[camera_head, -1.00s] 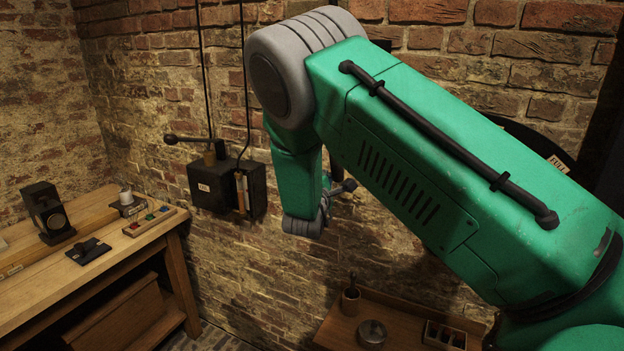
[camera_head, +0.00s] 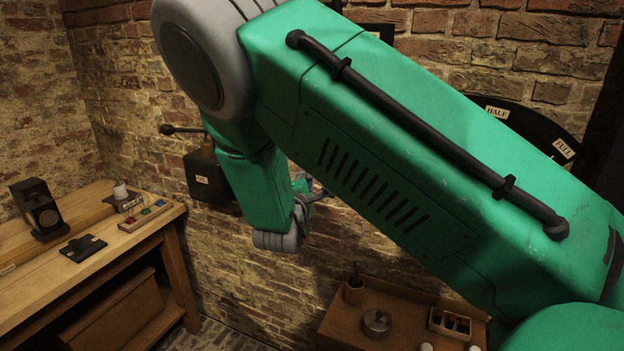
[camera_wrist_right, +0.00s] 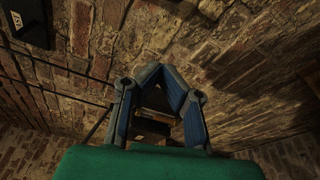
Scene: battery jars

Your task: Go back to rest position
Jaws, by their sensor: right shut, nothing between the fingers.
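My right arm is green with grey joints and crosses the head view from the lower right. My right gripper (camera_head: 318,193) shows only in part there, small and dark, behind the wrist, in front of the brick wall. In the right wrist view my right gripper (camera_wrist_right: 163,72) has its blue-grey fingers brought together at the tips, shut, with nothing held. My left gripper is not in any view.
A dark wall box (camera_head: 208,178) with a lever is partly behind my arm. A wooden bench (camera_head: 110,262) stands left. A low wooden table (camera_head: 345,322) with a metal bowl (camera_head: 377,322) and divided box is below. A dial plate (camera_head: 525,128) marked HALF and FULL is behind the arm.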

